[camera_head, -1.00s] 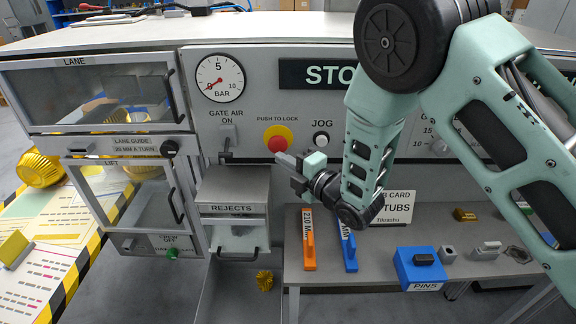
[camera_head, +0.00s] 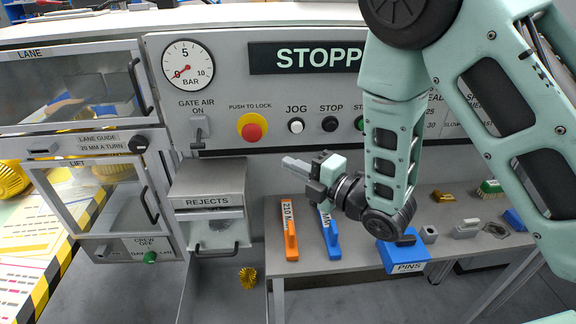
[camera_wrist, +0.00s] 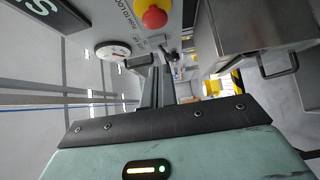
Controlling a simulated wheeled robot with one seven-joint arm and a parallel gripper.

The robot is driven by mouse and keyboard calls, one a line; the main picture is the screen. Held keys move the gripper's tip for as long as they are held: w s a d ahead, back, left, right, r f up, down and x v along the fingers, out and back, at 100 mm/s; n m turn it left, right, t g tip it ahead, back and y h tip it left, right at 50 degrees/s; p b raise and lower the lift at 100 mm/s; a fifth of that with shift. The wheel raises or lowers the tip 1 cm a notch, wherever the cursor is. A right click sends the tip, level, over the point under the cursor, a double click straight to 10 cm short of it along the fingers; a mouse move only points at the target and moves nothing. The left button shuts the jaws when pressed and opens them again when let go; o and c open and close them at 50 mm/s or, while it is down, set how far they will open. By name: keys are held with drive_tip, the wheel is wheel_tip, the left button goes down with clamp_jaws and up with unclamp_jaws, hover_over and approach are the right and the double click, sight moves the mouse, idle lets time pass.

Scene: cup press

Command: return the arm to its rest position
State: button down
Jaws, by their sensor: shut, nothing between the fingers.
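My gripper (camera_head: 297,166) is at the middle of the head view, in front of the grey machine panel. Its fingers are shut with nothing between them and point left, apart from the panel. My arm comes in from the right side of the head view and bends down to the wrist. In the wrist view the fingers (camera_wrist: 157,88) show close together past the dark gripper body. Beyond them are the red push-to-lock button (camera_wrist: 154,16) and the pressure gauge (camera_wrist: 113,50).
The panel has a gauge (camera_head: 188,78), a red button (camera_head: 252,127) and a STOPPED sign (camera_head: 306,57). The rejects box (camera_head: 208,207) juts out at lower left. An orange tool (camera_head: 290,231), a blue tool (camera_head: 328,232) and a blue pins box (camera_head: 403,252) are on the bench.

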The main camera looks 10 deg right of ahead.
drive_tip(key=s+d+r+m+g+h, duration=0.1)
drive_tip(key=s+d+m+g+h, duration=0.2)
drive_tip(key=s+m, duration=0.6)
drive_tip(key=s+d+r+m+g+h, duration=0.2)
drive_tip(key=s+m+g+h, duration=0.6)
drive_tip(key=s, duration=0.9)
drive_tip(key=shift+s+d+m+g+h, duration=0.35)
drive_tip(key=shift+d+m+g, duration=0.3)
drive_tip(key=shift+m+g, duration=0.35)
drive_tip(key=shift+r, duration=0.1)
